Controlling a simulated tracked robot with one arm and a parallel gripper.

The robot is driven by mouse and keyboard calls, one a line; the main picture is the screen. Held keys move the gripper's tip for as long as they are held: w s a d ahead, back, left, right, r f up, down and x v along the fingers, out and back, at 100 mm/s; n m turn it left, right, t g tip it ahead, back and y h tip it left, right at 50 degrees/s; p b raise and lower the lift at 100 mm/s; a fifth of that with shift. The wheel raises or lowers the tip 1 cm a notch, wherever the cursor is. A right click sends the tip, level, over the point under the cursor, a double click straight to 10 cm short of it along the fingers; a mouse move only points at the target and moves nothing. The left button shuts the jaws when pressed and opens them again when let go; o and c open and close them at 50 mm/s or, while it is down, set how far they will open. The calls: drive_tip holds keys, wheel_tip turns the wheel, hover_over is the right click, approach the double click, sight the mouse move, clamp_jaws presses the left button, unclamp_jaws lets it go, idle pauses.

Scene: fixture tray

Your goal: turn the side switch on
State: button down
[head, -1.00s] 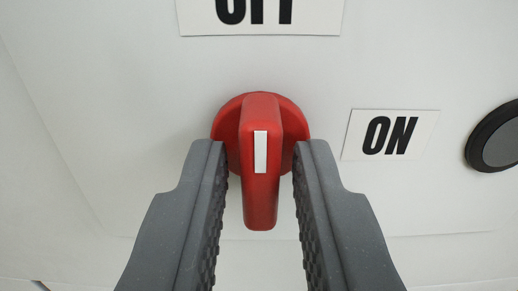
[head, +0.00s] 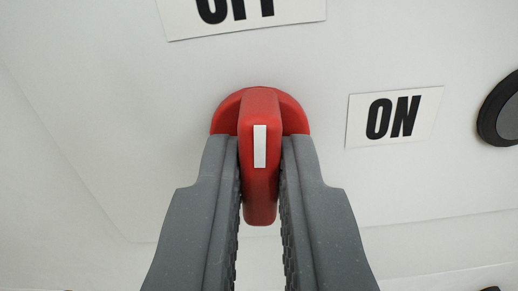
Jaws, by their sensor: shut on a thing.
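The side switch (head: 260,205) is a red rotary knob with a raised grip bar and a white stripe, on a pale panel. In the head view the bar stands upright in the picture, with its stripe in line with the OFF label (head: 243,12) above. The ON label (head: 396,117) is to the right of the knob. My gripper (head: 261,150) is shut on the knob's bar, with one grey finger on each side. The fingers hide the lower sides of the knob's round base.
The panel (head: 120,120) is pale and flat, with free room left of the knob. A black-rimmed grey round part (head: 503,110) sits at the right edge, beyond the ON label. The panel's lower edge runs behind my fingers.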

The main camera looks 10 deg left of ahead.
drive_tip(key=shift+d+r+m+p, duration=0.15)
drive_tip(key=shift+m+p, duration=1.35)
drive_tip(key=shift+p, duration=1.5)
drive_tip(key=shift+m+p, duration=0.7)
drive_tip(key=shift+p, duration=0.35)
